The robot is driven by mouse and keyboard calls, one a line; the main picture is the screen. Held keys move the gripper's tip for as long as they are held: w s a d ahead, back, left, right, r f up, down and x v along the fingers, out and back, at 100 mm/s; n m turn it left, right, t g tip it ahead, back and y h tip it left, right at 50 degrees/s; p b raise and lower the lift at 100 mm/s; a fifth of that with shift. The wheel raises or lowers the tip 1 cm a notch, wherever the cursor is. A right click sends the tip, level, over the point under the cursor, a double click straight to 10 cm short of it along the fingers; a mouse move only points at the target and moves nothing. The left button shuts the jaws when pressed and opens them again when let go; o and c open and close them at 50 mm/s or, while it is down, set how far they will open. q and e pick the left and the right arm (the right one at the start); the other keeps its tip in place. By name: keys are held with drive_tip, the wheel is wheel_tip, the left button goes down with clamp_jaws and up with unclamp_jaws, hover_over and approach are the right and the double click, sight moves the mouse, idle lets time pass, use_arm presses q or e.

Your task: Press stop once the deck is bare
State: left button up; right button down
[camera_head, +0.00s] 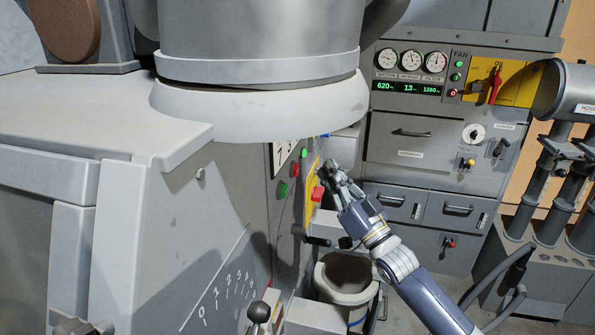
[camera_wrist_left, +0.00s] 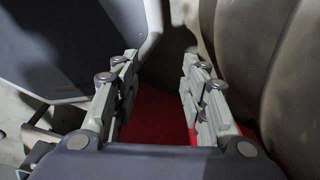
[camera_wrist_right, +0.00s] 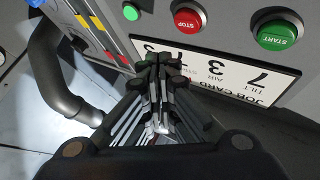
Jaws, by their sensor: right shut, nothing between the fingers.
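The red STOP button (camera_wrist_right: 187,18) shows in the right wrist view beside the larger green START button (camera_wrist_right: 277,34). In the head view a small red button (camera_head: 295,170) sits above a green one (camera_head: 283,190) on the machine's side panel. My right gripper (camera_head: 331,172) is shut and empty, in front of that panel by a yellow plate; in the right wrist view its fingertips (camera_wrist_right: 160,65) overlap the job card's edge, apart from the STOP button. My left gripper (camera_wrist_left: 158,70) is open, with a red surface behind its fingers. I cannot identify the deck.
A red button (camera_head: 318,193) stands on the yellow plate (camera_head: 311,182). The job card (camera_wrist_right: 225,85) reads tilt 7, air 3. A gauge cabinet (camera_head: 412,125) is behind; a large grey drum (camera_head: 258,55) is above the panel.

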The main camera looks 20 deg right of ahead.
drive_tip(key=shift+w+a, duration=1)
drive_tip(key=shift+a, duration=0.3)
drive_tip(key=shift+a, duration=0.1)
idle(0.5)
drive_tip(key=shift+w+a, duration=0.2)
drive_tip(key=shift+w+a, duration=0.3)
drive_tip(key=shift+a, duration=0.1)
idle(0.8)
drive_tip(key=shift+d, duration=0.1)
drive_tip(key=shift+s+d, duration=0.55)
drive_tip(key=shift+d, duration=0.05)
idle(0.3)
drive_tip(key=s+d, duration=0.1)
drive_tip(key=d, duration=0.1)
drive_tip(key=s+d, duration=0.2)
drive_tip(key=shift+p, duration=0.4)
